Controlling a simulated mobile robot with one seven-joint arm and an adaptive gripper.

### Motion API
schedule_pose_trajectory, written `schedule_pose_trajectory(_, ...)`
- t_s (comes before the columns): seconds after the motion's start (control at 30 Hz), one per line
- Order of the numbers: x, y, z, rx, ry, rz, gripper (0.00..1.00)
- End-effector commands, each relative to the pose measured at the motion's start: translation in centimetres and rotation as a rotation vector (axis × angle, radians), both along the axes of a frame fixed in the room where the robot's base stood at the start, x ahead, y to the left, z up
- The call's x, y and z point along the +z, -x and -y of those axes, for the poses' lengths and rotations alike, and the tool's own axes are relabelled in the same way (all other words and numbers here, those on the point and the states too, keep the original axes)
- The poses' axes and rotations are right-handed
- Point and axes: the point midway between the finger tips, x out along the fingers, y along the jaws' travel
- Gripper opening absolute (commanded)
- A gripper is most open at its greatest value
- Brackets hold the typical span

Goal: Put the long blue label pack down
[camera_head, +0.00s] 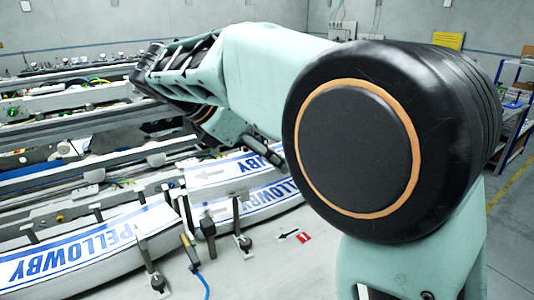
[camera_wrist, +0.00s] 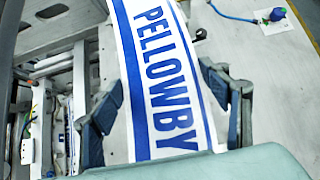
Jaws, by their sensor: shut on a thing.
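My gripper (camera_wrist: 165,100) is shut on the long blue label pack (camera_wrist: 150,45), a white strip with blue edge lines and the blue word PELLOWBY. One finger is on each side of the pack in the wrist view. In the head view my gripper (camera_head: 264,152) is partly hidden by my arm, over a white and blue pack (camera_head: 215,174) with a grey arrow. I cannot tell whether the held pack touches the surface below it.
Another PELLOWBY pack (camera_head: 85,248) lies in a curved lane at the lower left. Upright posts with black knobs (camera_head: 243,240) stand beside it. A blue hose (camera_wrist: 230,14) runs over the pale table at the upper right. Machine rails (camera_head: 60,100) fill the left.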

Motion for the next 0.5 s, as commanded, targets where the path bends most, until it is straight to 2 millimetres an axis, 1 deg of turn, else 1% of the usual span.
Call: schedule_pose_trajectory(0.5,-1.0,-0.1,0.0,0.000,0.000,0.003,0.24)
